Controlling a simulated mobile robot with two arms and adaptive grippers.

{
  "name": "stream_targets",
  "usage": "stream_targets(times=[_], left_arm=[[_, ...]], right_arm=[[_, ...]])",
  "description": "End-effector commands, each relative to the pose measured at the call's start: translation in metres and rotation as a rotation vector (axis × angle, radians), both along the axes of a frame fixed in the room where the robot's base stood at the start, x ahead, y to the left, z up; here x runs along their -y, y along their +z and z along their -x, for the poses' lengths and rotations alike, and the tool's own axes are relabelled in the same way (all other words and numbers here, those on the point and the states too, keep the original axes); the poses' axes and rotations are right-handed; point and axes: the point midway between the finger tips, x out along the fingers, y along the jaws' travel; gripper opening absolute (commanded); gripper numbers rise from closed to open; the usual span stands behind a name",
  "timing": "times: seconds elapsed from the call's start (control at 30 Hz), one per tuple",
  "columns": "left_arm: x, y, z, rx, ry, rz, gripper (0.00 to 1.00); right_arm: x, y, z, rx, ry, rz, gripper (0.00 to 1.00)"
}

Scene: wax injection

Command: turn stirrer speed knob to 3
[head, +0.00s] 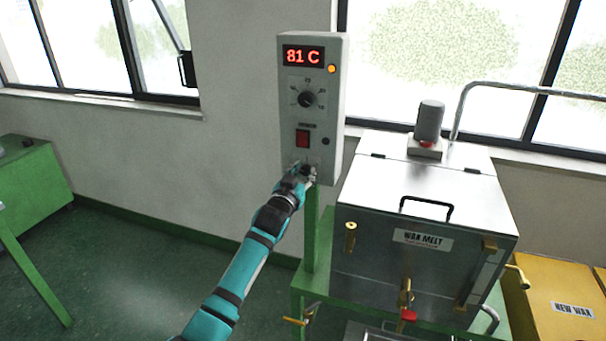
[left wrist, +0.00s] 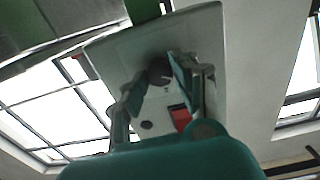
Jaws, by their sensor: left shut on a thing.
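The grey control box (head: 333,120) stands on a green post, with a red "81 C" display (head: 303,56) at the top. A black dial knob with scale marks (head: 307,99) sits mid-panel, with a red switch (head: 303,139) below it. The lower dark knob, the stirrer speed knob (left wrist: 159,70), shows in the left wrist view between my fingers. My left gripper (head: 306,173) is shut on this lower knob at the bottom of the panel. The gripper mostly hides the knob and its scale in the head view, so its setting cannot be read. My right gripper is not in view.
The steel wax melt tank (head: 420,270) stands right of the box, with a motor (head: 429,122) on its lid and a tap (head: 407,294) in front. A yellow "NEW WAX" bin (head: 565,300) is at the far right. Open floor (head: 130,250) lies left.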

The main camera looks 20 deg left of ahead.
Motion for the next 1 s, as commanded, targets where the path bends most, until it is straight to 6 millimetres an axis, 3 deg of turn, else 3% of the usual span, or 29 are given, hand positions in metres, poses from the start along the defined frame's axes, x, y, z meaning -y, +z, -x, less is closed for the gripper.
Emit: stream_targets(times=[0.37,1.0], left_arm=[[0.0000,-0.0002,0.0000,0.004,0.000,-0.159,0.00],[0.0013,-0.0007,-0.0001,0.025,0.000,-0.753,0.00]], right_arm=[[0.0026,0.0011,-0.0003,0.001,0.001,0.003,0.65],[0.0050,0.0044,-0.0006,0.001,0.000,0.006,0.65]])
